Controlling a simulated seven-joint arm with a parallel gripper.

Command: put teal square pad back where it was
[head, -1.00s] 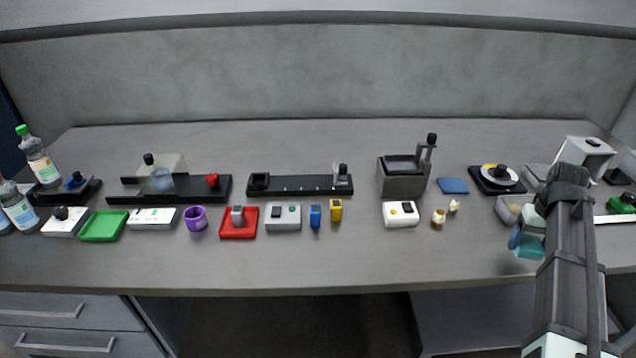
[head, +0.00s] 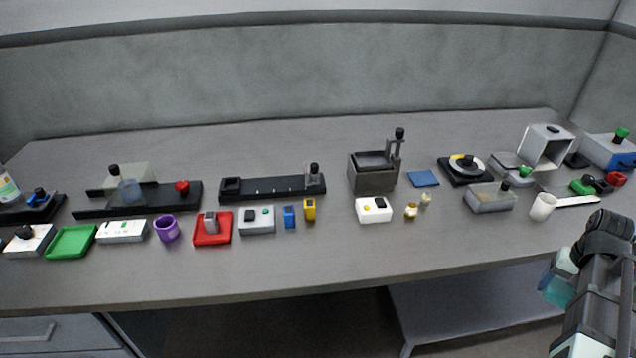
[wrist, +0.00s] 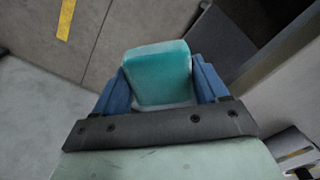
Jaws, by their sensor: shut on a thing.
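The teal square pad (wrist: 158,73) is in my gripper (wrist: 160,85) in the wrist view, held between its two blue fingers. In the head view the pad (head: 557,291) and my gripper (head: 552,276) show at the lower right, off the front edge of the bench. The fingers are shut on the pad. My own arm partly hides the gripper in the head view. In the wrist view, floor and grey furniture sides lie beyond the pad. I cannot tell from these frames where the pad was before.
A white cup (head: 542,207), a translucent box (head: 490,198) and a blue flat pad (head: 422,178) are on the bench (head: 330,255) at the right. A white open-fronted machine (head: 545,147) stands behind them. The front strip of the bench in the middle is clear.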

